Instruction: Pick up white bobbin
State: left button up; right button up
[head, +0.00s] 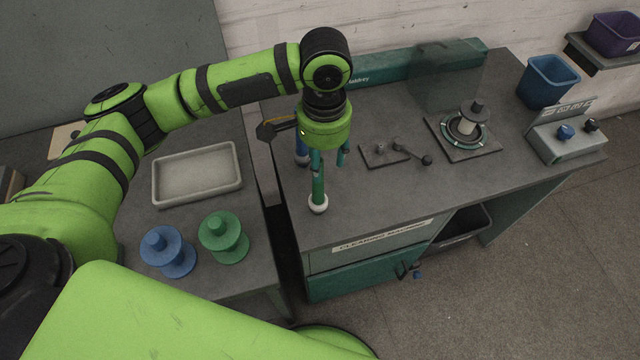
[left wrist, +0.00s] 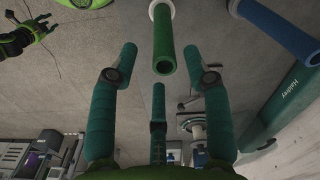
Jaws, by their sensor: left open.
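My left gripper (head: 328,162) has three teal fingers, spread open and empty, pointing down over the near left part of the bench. A green tube (head: 318,188) with a round white foot is just below it, and in the left wrist view the tube (left wrist: 164,45) lies between the fingers' lines, apart from them. A blue tube (head: 302,153) stands behind, partly hidden by the gripper, and shows in the left wrist view (left wrist: 275,25).
Blue (head: 168,252) and green spools (head: 224,238) stand on the left table beside a grey tray (head: 197,174). A small plate with a lever (head: 400,150) and a clear shield (head: 447,78) are on the bench. A blue bin (head: 547,82) and control box (head: 565,140) stand at the right.

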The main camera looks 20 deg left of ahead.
aim_at(318, 188)
pick_arm(q)
jog(key=f, duration=0.2)
jog(key=a+f+p, duration=0.1)
jog(key=f, duration=0.2)
jog(key=shift+f, duration=0.1)
jog(key=c, duration=0.9)
grip_shut()
pick_arm(e)
jog(key=shift+w+a+r, duration=0.2)
jog(key=shift+w+r, duration=0.6)
jog(key=shift+r, duration=0.15)
